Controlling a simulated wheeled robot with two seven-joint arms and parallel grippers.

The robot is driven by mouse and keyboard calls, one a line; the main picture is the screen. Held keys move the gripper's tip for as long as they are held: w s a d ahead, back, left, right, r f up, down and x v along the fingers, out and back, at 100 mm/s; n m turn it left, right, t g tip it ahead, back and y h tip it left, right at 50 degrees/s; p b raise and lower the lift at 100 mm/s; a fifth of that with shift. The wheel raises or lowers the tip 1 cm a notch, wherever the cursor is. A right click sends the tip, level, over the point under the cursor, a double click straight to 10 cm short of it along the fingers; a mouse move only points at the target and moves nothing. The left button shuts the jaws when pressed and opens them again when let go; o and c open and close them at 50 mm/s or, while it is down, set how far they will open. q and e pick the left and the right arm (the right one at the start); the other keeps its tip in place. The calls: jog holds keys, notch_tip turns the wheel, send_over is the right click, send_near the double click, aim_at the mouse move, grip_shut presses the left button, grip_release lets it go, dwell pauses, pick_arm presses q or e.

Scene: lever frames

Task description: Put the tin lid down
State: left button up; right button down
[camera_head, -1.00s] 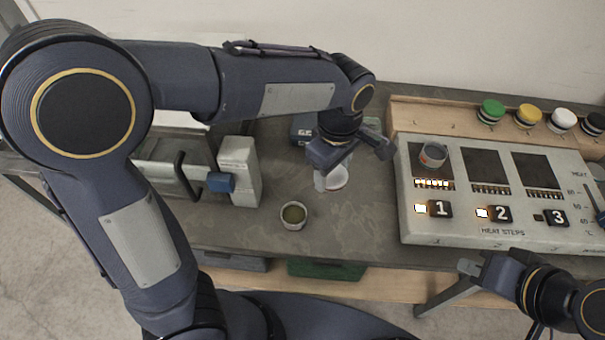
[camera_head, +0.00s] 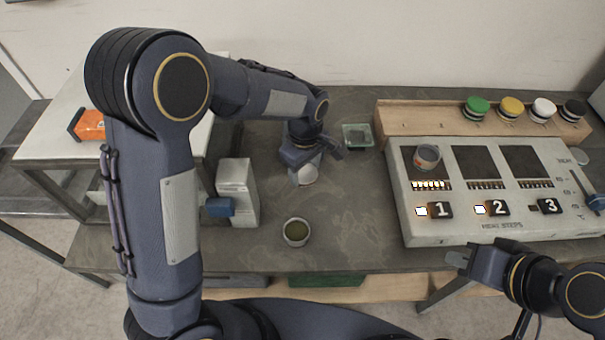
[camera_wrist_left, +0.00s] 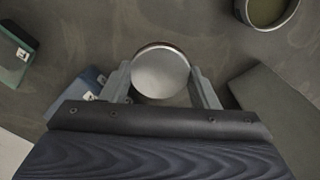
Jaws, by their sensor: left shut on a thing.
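The tin lid (camera_head: 308,175) is a round, pale metal disc under my left gripper (camera_head: 306,168), left of centre on the grey bench. In the left wrist view the lid (camera_wrist_left: 160,73) sits between the two fingers of my left gripper (camera_wrist_left: 163,85), which is shut on it. I cannot tell whether it touches the bench. An open tin with dark green contents (camera_head: 296,233) stands nearer the front; its rim also shows in the left wrist view (camera_wrist_left: 268,24). My right gripper (camera_head: 466,260) is at the bench's front edge, its jaw opening unclear.
A heating panel (camera_head: 480,231) with steps 1, 2 and 3 stands at right, a tin (camera_head: 427,158) on its first plate. A grey block with a blue handle (camera_head: 237,190) stands left. A small green-rimmed tray (camera_head: 357,136) lies behind.

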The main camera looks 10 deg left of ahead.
aim_at(302, 174)
pick_arm(q)
jog(key=f, duration=0.2)
jog(key=w+f, duration=0.1)
jog(key=shift+a+f, duration=0.4)
jog(key=shift+f, duration=0.35)
jog(key=shift+f, duration=0.1)
jog(key=o, duration=1)
jog(key=shift+s, duration=0.1)
jog(key=shift+c, duration=0.2)
notch_tip(302, 174, up, 12)
jog(key=shift+r, duration=0.15)
